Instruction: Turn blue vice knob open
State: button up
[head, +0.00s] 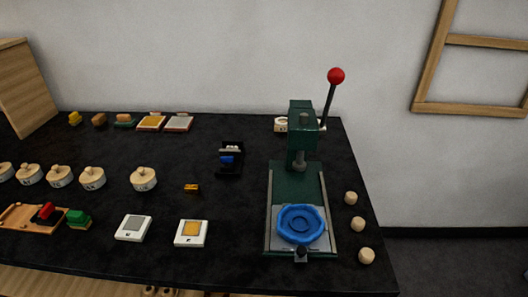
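A large round blue piece with a wavy, lobed rim and a dished middle (301,224) lies flat on the grey front part of the green press base (296,183). It looks like a knob, but I cannot tell if it turns. A small black device (230,170) with a blue part (227,160) stands to the left of the press, towards the back. Whether this is a vice, and how far any jaws are apart, is too small to tell. My gripper is not in view.
The press has an upright green head (303,127) and a lever with a red ball (336,76). Wooden knobs (351,198) line the table's right side. Lidded white pots (143,179) and square white plates (191,233) stand left on the black table (250,265).

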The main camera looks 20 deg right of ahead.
aim_at(227, 160)
jog(key=j+z, duration=0.15)
jog(key=z, duration=0.25)
jog(key=j+z, duration=0.2)
jog(key=z, duration=0.15)
jog(key=j+z, duration=0.15)
jog(key=z, duration=0.25)
jog(key=j+z, duration=0.2)
jog(key=k+j+z, duration=0.2)
jog(key=j, duration=0.2)
jog(key=k+j+z, duration=0.2)
jog(key=k+j, duration=0.1)
jog(key=j, duration=0.25)
jog(key=k+j+z, duration=0.15)
jog(key=j, duration=0.2)
jog(key=k+j, duration=0.1)
jog(key=j, duration=0.2)
jog(key=i+j, duration=0.15)
jog(key=j, duration=0.15)
jog(key=i+j, duration=0.3)
jog(key=i, duration=0.25)
jog(key=z, duration=0.05)
